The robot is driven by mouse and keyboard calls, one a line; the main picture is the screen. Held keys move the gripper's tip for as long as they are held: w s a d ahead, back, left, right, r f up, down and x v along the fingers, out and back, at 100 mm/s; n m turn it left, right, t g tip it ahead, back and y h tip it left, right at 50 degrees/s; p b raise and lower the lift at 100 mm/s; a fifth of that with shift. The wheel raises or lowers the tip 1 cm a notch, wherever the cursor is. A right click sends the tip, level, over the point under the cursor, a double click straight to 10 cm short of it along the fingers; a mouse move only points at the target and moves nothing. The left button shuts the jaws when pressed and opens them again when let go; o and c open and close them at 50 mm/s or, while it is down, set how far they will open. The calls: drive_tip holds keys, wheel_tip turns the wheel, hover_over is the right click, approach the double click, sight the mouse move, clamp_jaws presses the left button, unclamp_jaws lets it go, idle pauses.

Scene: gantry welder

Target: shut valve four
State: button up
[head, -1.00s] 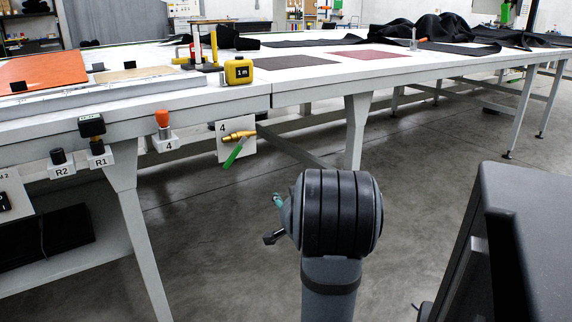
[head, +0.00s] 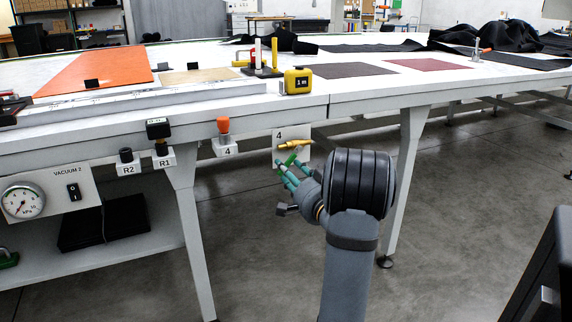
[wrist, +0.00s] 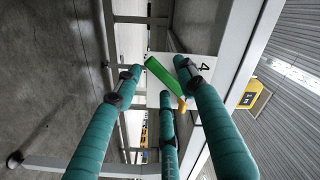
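Valve four is a brass valve (head: 296,144) with a green lever (head: 291,159), on a white plate (head: 278,147) marked 4 under the table edge. The lever slants away from the pipe, down and to the left in the head view. My gripper (head: 286,172) is just below and in front of it, its teal fingers partly overlapping the lever. In the wrist view my gripper (wrist: 158,78) has its three fingers spread, with the green lever (wrist: 161,80) showing between their tips. I cannot tell whether any finger touches the lever.
An orange knob (head: 223,125) over another label 4 sits left of the valve, then black knobs R1 (head: 161,148) and R2 (head: 126,155). A gauge (head: 22,201) is at far left. A table leg (head: 408,165) stands right of my arm. A yellow tape measure (head: 298,81) lies above.

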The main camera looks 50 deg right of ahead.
drive_tip(key=shift+x, duration=1.2)
drive_tip(key=shift+c, duration=1.1)
drive_tip(key=c, duration=0.7)
clamp_jaws()
